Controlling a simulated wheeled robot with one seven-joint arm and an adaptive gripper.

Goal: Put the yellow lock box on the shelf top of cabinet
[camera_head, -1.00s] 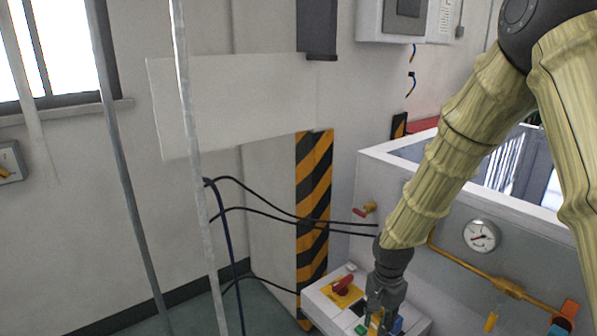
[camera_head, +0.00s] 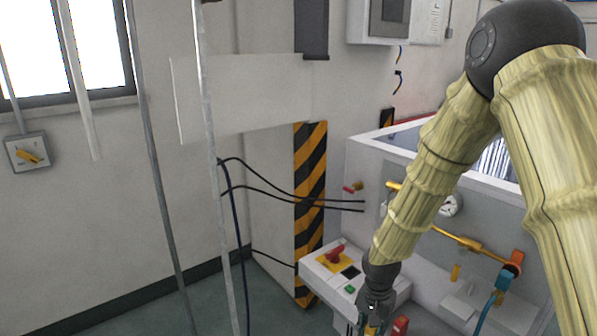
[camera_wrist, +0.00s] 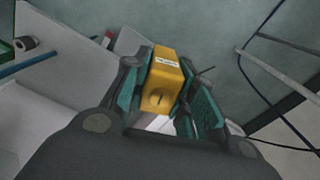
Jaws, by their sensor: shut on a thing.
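The yellow lock box (camera_wrist: 166,76) sits between the teal-padded fingers of my gripper (camera_wrist: 160,100) in the wrist view. It has a white label and a round dark slot on its face. My gripper is shut on it and holds it above the floor. I cannot make out a cabinet with a shelf top for certain in either view.
A grey-white generator enclosure (camera_head: 362,165) with a gauge (camera_head: 451,205) and a yellow pipe (camera_head: 457,238) stands behind my arm. A striped post (camera_head: 310,180), black cables (camera_head: 280,193) and thin metal poles (camera_head: 211,140) are to the left. Floor (camera_head: 270,290) shows left of the console.

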